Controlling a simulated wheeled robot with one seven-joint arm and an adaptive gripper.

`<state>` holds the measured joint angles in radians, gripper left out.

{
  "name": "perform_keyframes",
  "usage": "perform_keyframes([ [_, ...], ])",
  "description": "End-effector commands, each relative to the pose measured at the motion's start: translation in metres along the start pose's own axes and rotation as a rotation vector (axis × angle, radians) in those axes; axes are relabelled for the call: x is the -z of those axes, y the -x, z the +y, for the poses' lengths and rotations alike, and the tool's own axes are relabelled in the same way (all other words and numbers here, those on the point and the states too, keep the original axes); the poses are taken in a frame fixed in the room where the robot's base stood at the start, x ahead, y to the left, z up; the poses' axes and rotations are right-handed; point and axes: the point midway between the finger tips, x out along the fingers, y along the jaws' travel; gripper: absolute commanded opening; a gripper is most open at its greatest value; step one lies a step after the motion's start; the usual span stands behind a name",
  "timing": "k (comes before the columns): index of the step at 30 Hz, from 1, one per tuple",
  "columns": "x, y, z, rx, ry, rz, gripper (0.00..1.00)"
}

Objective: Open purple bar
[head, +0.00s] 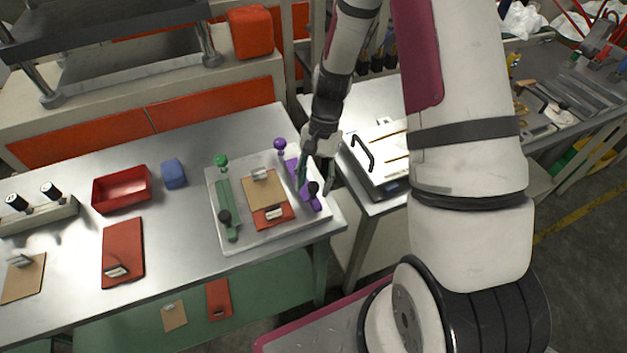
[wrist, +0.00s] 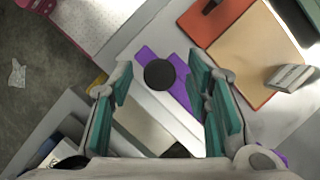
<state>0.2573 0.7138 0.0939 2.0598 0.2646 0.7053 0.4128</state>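The purple bar (head: 292,168) lies along the right side of a white plate (head: 236,243). A black knob (head: 313,188) is at its near end and a purple knob (head: 280,144) at its far end. My gripper (head: 317,177) is over the near part of the bar, pointing down. In the wrist view its teal-padded fingers (wrist: 160,80) are apart and empty. The black knob (wrist: 160,74) and part of the purple bar (wrist: 181,93) show between them. I cannot tell whether a finger touches the knob.
A green bar (head: 227,200) lies on the plate's left side, with a tan piece (head: 258,190) and a red piece (head: 284,218) between the bars. A red bin (head: 122,188) and blue block (head: 174,173) are farther left. A white device (head: 378,160) stands to the right.

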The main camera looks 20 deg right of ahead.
Motion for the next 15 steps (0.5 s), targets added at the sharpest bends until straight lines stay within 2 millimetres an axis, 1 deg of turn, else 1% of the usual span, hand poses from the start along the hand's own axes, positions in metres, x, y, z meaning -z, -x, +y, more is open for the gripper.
perform_keyframes([
  [4,0.0,0.003,0.0,0.0,0.0,0.001,0.44],
  [8,0.001,0.016,-0.001,0.002,0.001,0.003,0.44],
  [11,0.001,0.034,-0.001,0.002,0.001,0.005,0.44],
  [15,0.001,0.064,-0.001,0.002,0.001,0.005,0.44],
])
